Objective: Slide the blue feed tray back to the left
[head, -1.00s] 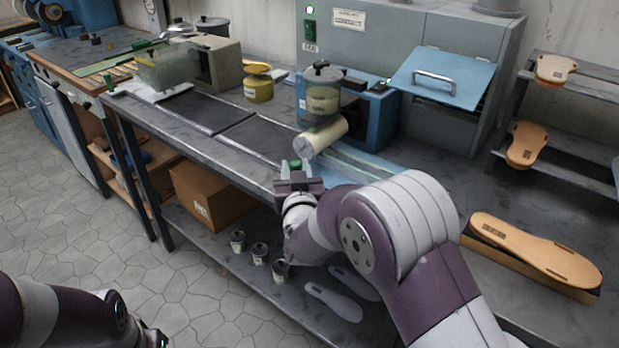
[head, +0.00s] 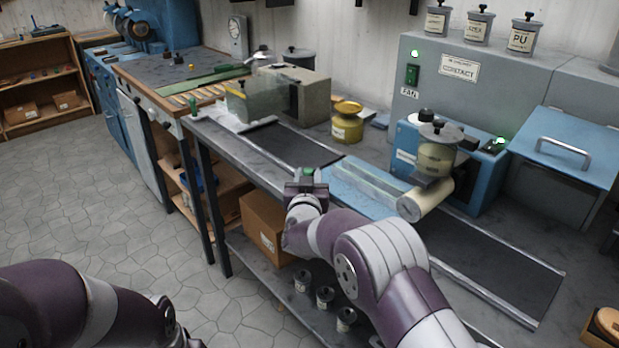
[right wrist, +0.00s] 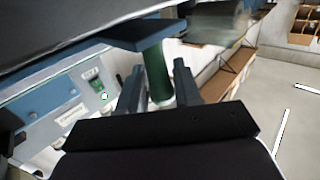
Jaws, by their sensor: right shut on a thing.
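The blue feed tray (head: 352,184) lies flat on the machine's dark track, just left of the cream roller (head: 425,200); its right end is close to the roller. My right gripper (head: 307,180) is at the tray's front left corner, shut on its green handle. In the right wrist view the green handle (right wrist: 159,88) stands between the two fingers, under a blue plate (right wrist: 140,32). My left arm shows at the lower left of the head view, but its gripper is out of frame.
A bare dark track (head: 290,145) runs left of the tray, and more track (head: 490,265) lies right of the roller. A yellow pot (head: 347,122) stands behind the tray. A clear green-tinted box (head: 250,103) stands at the track's left end.

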